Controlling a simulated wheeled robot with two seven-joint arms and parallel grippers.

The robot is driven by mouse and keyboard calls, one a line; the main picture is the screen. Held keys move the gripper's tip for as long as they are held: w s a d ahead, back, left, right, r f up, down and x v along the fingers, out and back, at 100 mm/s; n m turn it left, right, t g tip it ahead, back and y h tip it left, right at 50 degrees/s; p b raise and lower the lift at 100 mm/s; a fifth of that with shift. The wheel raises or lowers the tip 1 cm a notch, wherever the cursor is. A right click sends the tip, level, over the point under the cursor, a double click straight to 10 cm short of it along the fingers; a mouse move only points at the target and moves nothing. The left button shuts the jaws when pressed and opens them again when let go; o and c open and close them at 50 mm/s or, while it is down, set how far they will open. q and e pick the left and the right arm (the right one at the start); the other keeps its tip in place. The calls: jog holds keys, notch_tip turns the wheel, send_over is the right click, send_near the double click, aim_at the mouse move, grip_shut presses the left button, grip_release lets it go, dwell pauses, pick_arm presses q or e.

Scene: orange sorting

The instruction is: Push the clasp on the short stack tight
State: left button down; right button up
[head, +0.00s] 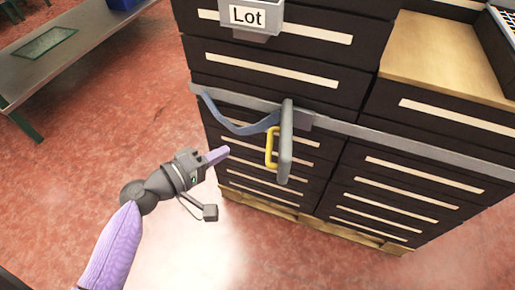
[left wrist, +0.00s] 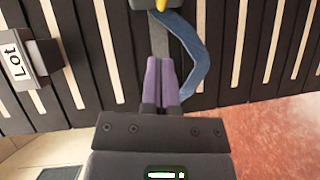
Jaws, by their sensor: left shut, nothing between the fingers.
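The clasp (head: 286,140) has a long grey lever and a yellow handle (head: 271,147). It sits on a grey strap (head: 340,126) running across the dark crates, on the front of the taller left stack (head: 275,68). The shorter stack (head: 425,118) stands to its right. A loose blue strap end (head: 235,124) hangs in a curve left of the clasp. My left gripper (head: 222,153) is shut and empty, left of the clasp and apart from it. In the left wrist view its fingers (left wrist: 162,84) lie beside the blue strap, with the yellow handle (left wrist: 161,5) cut off at the top edge.
A grey holder labelled "Lot" (head: 246,18) is fixed high on the tall stack. The shorter stack has a pale wooden top (head: 440,50). A wooden pallet (head: 335,231) lies under the stacks. A metal table (head: 65,45) stands at upper left. Red floor is clear left of the stacks.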

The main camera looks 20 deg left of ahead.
pick_arm(q)
jog(key=w+d+f+b, duration=0.1)
jog(key=w+d, duration=0.3)
jog(key=d, duration=0.2)
jog(key=shift+w+f, duration=0.3)
